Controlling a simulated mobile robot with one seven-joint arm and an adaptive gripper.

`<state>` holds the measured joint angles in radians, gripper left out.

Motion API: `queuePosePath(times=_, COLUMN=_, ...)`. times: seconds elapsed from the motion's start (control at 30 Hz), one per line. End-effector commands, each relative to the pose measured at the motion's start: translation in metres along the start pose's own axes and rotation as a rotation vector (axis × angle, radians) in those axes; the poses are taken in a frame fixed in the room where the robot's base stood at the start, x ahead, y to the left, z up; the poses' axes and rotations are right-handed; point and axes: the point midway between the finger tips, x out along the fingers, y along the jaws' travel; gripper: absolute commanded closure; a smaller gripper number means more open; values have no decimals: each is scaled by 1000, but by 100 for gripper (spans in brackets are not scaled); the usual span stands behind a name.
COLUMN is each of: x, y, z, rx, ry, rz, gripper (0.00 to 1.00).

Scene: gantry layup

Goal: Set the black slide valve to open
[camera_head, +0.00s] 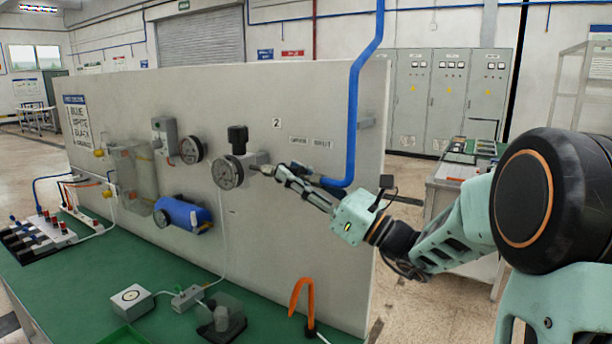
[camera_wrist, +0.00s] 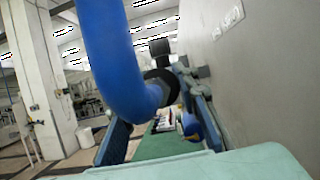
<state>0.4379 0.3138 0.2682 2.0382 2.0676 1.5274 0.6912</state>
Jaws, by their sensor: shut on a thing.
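My gripper (camera_head: 283,174) reaches from the right to the fittings on the grey panel (camera_head: 345,240), at the right of a gauge with a black-capped regulator (camera_head: 238,140). In the wrist view my gripper (camera_wrist: 166,92) has its two fingers on either side of a black ring-like part (camera_wrist: 163,80) at the end of a thick blue hose; this appears to be the black slide valve. The fingers are shut on it. In the head view the fingers hide most of the valve, and its open or closed position cannot be told.
The blue hose (camera_head: 362,90) comes down from above and bends in towards my fingers. A blue cylinder (camera_head: 183,214) and another gauge (camera_head: 191,150) are at the left on the panel. Below, a green bench (camera_head: 75,290) bears small boxes and an orange hook (camera_head: 301,296).

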Motion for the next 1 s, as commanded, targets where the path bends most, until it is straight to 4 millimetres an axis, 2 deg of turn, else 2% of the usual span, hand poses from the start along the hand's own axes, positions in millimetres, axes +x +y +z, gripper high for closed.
queuePosePath(times=0.07, x=9, y=1, z=-3, rx=2, ry=-1, rz=3, gripper=100)
queuePosePath(times=0.3, x=10, y=1, z=-4, rx=1, ry=0, rz=1, gripper=100)
queuePosePath(times=0.33, x=10, y=1, z=-4, rx=1, ry=0, rz=1, gripper=70)
queuePosePath(times=0.43, x=10, y=1, z=-3, rx=1, ry=0, rz=1, gripper=59)
queuePosePath(times=0.8, x=7, y=0, z=-3, rx=1, ry=0, rz=0, gripper=59)
queuePosePath(times=0.87, x=3, y=0, z=-3, rx=1, ry=0, rz=-1, gripper=59)
queuePosePath(times=1.0, x=-19, y=-1, z=-3, rx=1, ry=1, rz=-4, gripper=59)
